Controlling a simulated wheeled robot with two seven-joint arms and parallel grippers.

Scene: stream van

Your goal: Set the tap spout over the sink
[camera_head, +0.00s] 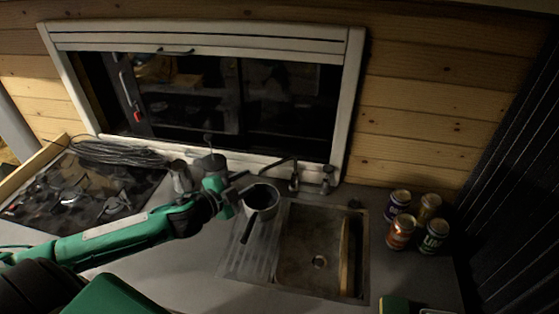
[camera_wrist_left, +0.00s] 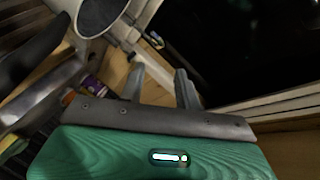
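The tap (camera_head: 294,183) stands behind the sink, with its dark spout (camera_head: 279,163) pointing left, over the counter behind the drainboard rather than over the basin. The sink (camera_head: 318,288) is a square metal basin with a ribbed drainboard (camera_head: 256,262) on its left. My left gripper (camera_head: 242,181) is just left of the spout, apart from it as far as I can tell. In the left wrist view its two fingers (camera_wrist_left: 160,82) are spread with nothing between them. A small part of the tap (camera_wrist_left: 153,40) shows beyond them. My right gripper is in neither view.
A pot (camera_head: 262,197) with a dark handle stands on the drainboard, close to the left gripper. Several cans (camera_head: 400,230) stand right of the sink. A stove (camera_head: 75,190) with a coiled cable (camera_head: 120,152) is at left. A window frame (camera_head: 345,110) rises behind the tap.

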